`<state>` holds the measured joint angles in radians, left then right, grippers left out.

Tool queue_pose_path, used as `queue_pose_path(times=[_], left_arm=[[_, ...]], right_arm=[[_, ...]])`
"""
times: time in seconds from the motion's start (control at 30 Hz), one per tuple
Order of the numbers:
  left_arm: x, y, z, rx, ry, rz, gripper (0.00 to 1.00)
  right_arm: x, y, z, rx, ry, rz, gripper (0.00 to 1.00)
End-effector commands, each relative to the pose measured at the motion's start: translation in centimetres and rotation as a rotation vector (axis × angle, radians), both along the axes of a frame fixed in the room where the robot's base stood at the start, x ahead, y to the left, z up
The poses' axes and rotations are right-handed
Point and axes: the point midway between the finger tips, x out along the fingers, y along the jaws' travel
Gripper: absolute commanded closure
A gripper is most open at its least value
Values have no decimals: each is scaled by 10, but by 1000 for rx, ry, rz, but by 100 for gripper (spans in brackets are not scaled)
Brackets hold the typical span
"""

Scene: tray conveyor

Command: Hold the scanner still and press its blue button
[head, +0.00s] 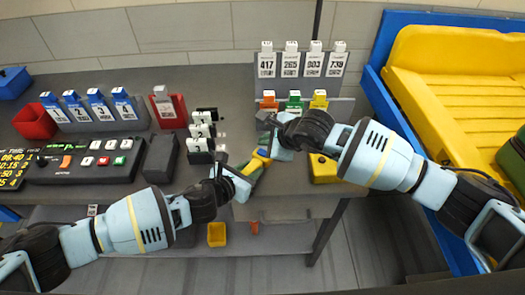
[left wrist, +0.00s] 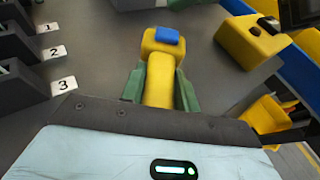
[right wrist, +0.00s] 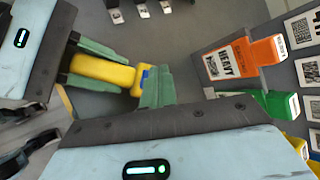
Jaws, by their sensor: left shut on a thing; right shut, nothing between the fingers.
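The yellow scanner (left wrist: 160,78) has a blue button (left wrist: 167,35) at its far end. My left gripper (left wrist: 160,88) is shut around its handle, one green finger on each side. In the head view the scanner (head: 262,154) is partly hidden between my left gripper (head: 246,172) and my right gripper (head: 267,142). In the right wrist view the blue button (right wrist: 147,74) shows just beside the tips of my right gripper (right wrist: 155,84), which is shut and empty. I cannot tell whether the tips touch the button.
A yellow box (head: 324,170) sits right of the scanner near the table edge. Card holders with orange, green and yellow cards (head: 294,100) stand behind my right gripper. Black numbered holders (head: 200,137) stand at left. A blue-framed yellow bin (head: 440,75) is at right.

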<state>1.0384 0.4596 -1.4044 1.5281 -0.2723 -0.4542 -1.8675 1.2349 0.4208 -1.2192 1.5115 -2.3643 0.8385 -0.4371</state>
Motion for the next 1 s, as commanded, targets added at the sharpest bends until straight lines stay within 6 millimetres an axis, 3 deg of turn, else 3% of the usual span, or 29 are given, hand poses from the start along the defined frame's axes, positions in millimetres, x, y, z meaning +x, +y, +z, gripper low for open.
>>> queue_pose_path(times=[0.23,1.0], left_arm=[[0,0,-1,1,1,0,99],[0,0,-1,1,1,0,99]], right_arm=[[0,0,-11,-1,0,1,100],[0,0,-11,-1,0,1,100]])
